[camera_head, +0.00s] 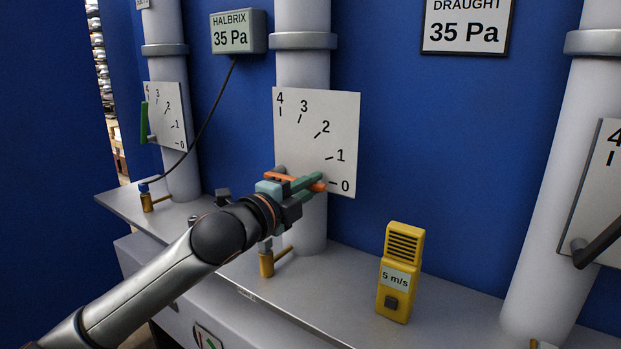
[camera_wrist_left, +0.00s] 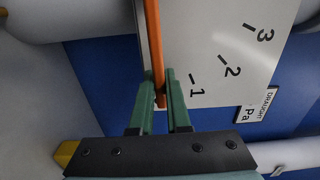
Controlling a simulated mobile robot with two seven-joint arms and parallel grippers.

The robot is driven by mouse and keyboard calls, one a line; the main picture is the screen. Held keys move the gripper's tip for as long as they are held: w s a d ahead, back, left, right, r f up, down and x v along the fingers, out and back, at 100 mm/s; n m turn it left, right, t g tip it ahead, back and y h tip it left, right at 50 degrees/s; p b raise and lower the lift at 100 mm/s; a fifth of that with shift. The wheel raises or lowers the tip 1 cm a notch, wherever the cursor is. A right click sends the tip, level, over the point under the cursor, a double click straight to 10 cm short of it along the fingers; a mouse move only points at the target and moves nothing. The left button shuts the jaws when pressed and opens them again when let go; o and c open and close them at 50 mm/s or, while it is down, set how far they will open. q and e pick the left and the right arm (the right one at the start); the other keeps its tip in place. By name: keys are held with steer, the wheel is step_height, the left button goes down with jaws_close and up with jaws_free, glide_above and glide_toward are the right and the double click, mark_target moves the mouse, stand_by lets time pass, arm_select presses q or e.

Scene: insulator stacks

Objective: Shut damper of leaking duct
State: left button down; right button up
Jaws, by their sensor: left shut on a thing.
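An orange damper handle (camera_head: 318,186) is on the middle duct (camera_head: 302,70), in front of a white dial plate (camera_head: 330,120) marked 0 to 4. The handle lies nearly level, its free end close to the 0 mark. My left gripper (camera_head: 300,186) is shut on the handle. The left wrist view also shows the handle (camera_wrist_left: 153,40) between the green fingers (camera_wrist_left: 160,90). The left duct (camera_head: 168,70) has a green handle (camera_head: 144,122) standing upright at its dial. The right duct (camera_head: 560,200) has a dark handle (camera_head: 600,242), partly cut off. My right gripper is out of view.
A Halbrix gauge (camera_head: 238,33) reads 35 Pa, its hose running to a brass valve (camera_head: 147,200) by the left duct. A Draught display (camera_head: 466,27) also reads 35 Pa. A yellow meter (camera_head: 400,272) showing 5 m/s stands on the grey ledge (camera_head: 350,275). Another brass valve (camera_head: 267,263) is below my gripper.

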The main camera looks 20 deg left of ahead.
arm_select(q)
steer(key=shift+f, duration=0.1)
steer(key=c, duration=0.9)
jaws_free()
steer(key=b+v, duration=0.2)
steer(key=v, duration=1)
steer(key=shift+s+a, duration=0.15)
steer(key=shift+s, duration=0.1)
